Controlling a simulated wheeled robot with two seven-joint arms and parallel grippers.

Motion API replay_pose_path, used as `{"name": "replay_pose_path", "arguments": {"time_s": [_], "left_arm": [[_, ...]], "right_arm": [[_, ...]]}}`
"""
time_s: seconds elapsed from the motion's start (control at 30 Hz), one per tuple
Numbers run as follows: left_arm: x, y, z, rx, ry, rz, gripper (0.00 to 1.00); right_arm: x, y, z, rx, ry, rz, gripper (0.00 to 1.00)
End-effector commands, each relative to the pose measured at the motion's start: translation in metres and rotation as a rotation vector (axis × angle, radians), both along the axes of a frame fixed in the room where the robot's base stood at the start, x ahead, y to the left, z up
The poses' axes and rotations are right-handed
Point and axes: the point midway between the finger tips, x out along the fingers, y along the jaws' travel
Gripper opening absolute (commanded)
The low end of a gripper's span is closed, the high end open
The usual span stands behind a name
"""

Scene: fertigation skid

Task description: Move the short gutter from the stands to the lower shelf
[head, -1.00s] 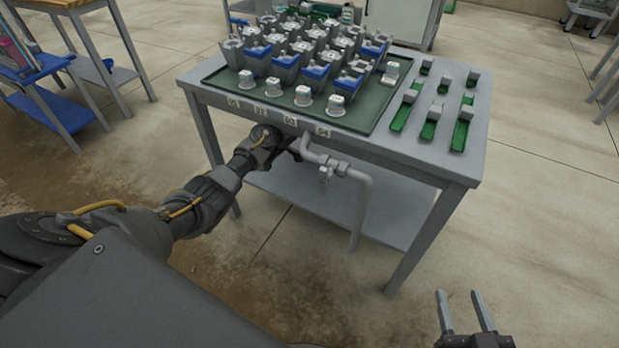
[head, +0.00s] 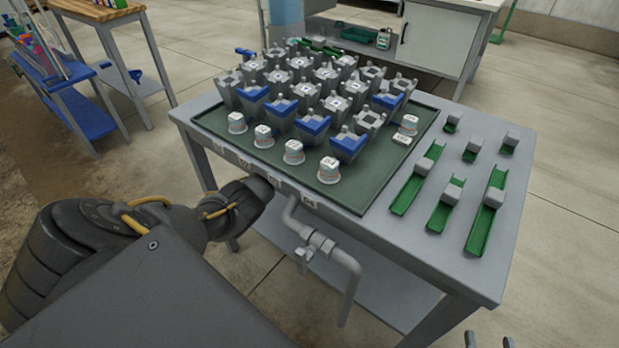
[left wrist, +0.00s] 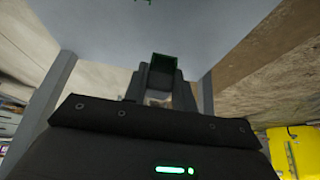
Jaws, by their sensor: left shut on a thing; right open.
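In the left wrist view my left gripper (left wrist: 160,85) is shut on a small dark green piece, the short gutter (left wrist: 166,61), its end showing between the fingertips. In the head view my left arm reaches to the table's front edge; the gripper and its load are hidden there. The lower shelf (head: 385,290) is a grey board under the tabletop, partly hidden by pipe and table. Green gutters with grey blocks lie on the table's right side, including a long one (head: 488,220) and short pieces (head: 508,144). My right gripper (head: 488,341) is open and empty at the bottom edge.
A grey pipe with a valve (head: 318,243) stands before the shelf's front. A dark green tray (head: 365,196) on the tabletop holds several grey and blue pots and white-topped caps. The table legs bound the shelf. A blue-shelved stand (head: 75,105) is at left.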

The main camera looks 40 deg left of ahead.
Motion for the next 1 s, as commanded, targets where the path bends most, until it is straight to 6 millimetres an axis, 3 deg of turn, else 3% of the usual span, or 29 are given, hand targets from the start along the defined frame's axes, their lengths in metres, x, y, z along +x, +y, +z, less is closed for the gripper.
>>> {"name": "replay_pose_path", "arguments": {"time_s": [0.27,0.63,0.8,1.0], "left_arm": [[-0.004,-0.007,-0.004,0.0,0.001,-0.003,0.04],[-0.063,-0.074,-0.045,-0.002,0.003,-0.008,0.04],[-0.078,-0.092,-0.078,0.0,0.002,-0.006,0.04],[-0.087,-0.102,-0.093,0.0,0.0,-0.004,0.04]], "right_arm": [[0.0,0.0,-0.001,-0.002,0.004,-0.001,0.49],[0.0,0.003,0.003,0.011,-0.023,0.008,0.49],[-0.007,0.021,0.036,0.111,-0.228,0.071,0.49],[-0.013,0.027,0.056,0.169,-0.338,0.097,0.49]]}}
